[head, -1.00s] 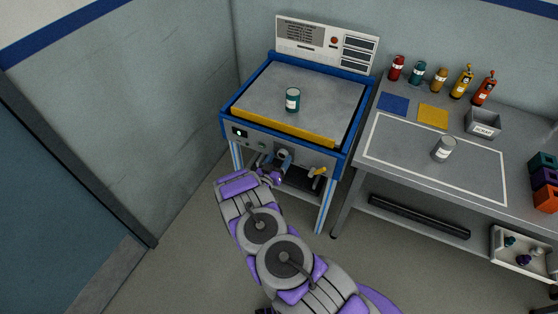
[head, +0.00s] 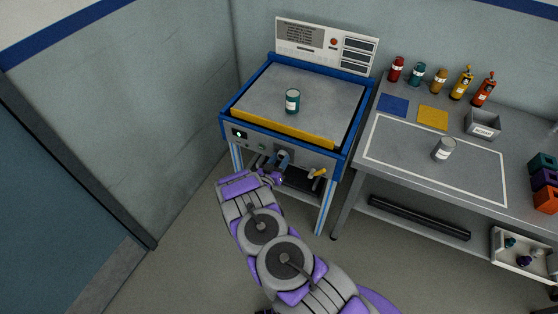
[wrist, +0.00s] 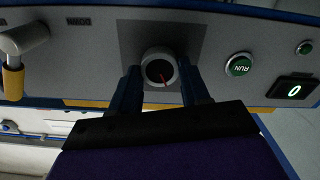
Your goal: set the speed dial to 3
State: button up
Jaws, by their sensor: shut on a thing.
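The speed dial (wrist: 159,71) is a round knob with a light rim, a dark face and a red pointer, on a dark square plate of the machine's front panel. In the wrist view my gripper (wrist: 160,80) has its two dark fingers on either side of the dial, shut on it. The red pointer points down and slightly right in that view. No dial numbers are legible. In the head view my gripper (head: 276,165) is at the front panel of the blue-framed machine (head: 232,115), and my arm partly hides the dial there.
A yellow-tipped lever (wrist: 14,75) is at left. A teal can (head: 292,101) stands on the machine's top. A workbench (head: 375,150) stands to the right.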

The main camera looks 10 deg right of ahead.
jog(key=shift+a+m, duration=0.1)
jog(key=shift+m, duration=0.3)
jog(key=m, duration=0.4)
jog(key=shift+m, duration=0.3)
jog(key=m+p, duration=0.2)
jog(key=m, duration=0.3)
jog(key=m+p, duration=0.1)
jog(key=m, duration=0.2)
jog(key=m+p, duration=0.3)
jog(key=shift+s+m, duration=0.1)
jog(key=shift+m, duration=0.2)
jog(key=shift+f+m+p, duration=0.15)
jog(key=shift+m+p, duration=1.15)
jog(key=shift+p, duration=0.05)
jog(key=shift+s+d+f+m, duration=0.1)
jog(key=shift+d+f+m, duration=0.1)
jog(key=shift+m, duration=0.1)
